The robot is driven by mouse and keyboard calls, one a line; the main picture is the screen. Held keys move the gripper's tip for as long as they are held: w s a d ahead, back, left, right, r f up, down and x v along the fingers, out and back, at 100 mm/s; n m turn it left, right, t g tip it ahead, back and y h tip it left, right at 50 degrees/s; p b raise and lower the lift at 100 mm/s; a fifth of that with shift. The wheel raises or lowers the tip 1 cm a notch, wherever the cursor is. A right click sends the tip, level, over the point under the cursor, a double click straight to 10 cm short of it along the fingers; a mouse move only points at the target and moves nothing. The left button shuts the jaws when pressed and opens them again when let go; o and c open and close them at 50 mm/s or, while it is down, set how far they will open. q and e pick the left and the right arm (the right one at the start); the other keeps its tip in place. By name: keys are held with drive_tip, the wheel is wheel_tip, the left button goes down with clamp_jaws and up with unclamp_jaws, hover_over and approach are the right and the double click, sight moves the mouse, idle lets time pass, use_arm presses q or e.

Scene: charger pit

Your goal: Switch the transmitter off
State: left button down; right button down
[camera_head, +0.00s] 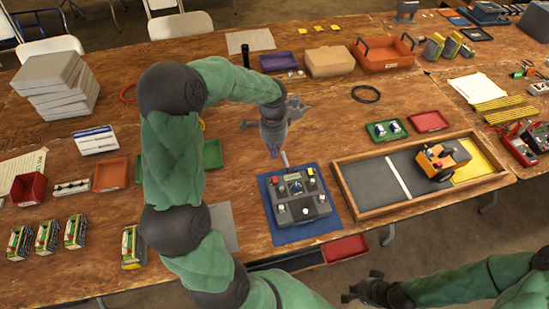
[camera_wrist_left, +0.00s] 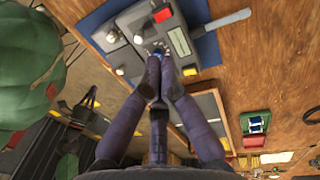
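The transmitter (camera_head: 292,213) is a grey box with a display, a red button, a yellow button and pale knobs. It lies on a blue mat (camera_head: 264,187) at the table's front middle, and its aerial points to the back. It also shows at the top of the left wrist view (camera_wrist_left: 125,22). My left gripper (camera_head: 274,153) points down over the transmitter's far side. In the left wrist view its fingertips (camera_wrist_left: 159,60) are together in front of the panel, and contact cannot be told. My right gripper (camera_head: 362,287) is low at the front, off the table; its opening is unclear.
A wooden-framed tray (camera_head: 345,190) with an orange vehicle (camera_head: 441,160) stands to the right of the transmitter. A green tray (camera_head: 386,131) and a red tray (camera_head: 428,121) lie behind it. Small printed boxes (camera_head: 75,231) stand at the left front. Bare tabletop lies behind the transmitter.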

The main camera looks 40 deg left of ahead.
sight(276, 184)
use_arm(q)
drive_tip(key=shift+r, duration=0.45)
drive_tip(key=b, duration=0.4)
drive_tip(key=shift+s+d+r+b, duration=0.25)
drive_tip(key=shift+s+b, duration=0.05)
drive_tip(key=f+b, duration=0.1)
drive_tip(key=f, duration=0.3)
drive_tip(key=d+f+b, duration=0.1)
drive_tip(key=f+b, duration=0.1)
drive_tip(key=f, duration=0.3)
drive_tip(key=s+f+b, duration=0.1)
drive_tip(key=f+b, duration=0.1)
drive_tip(key=f, duration=0.2)
drive_tip(key=shift+d+f, duration=0.15)
drive_tip(key=shift+f, duration=0.35)
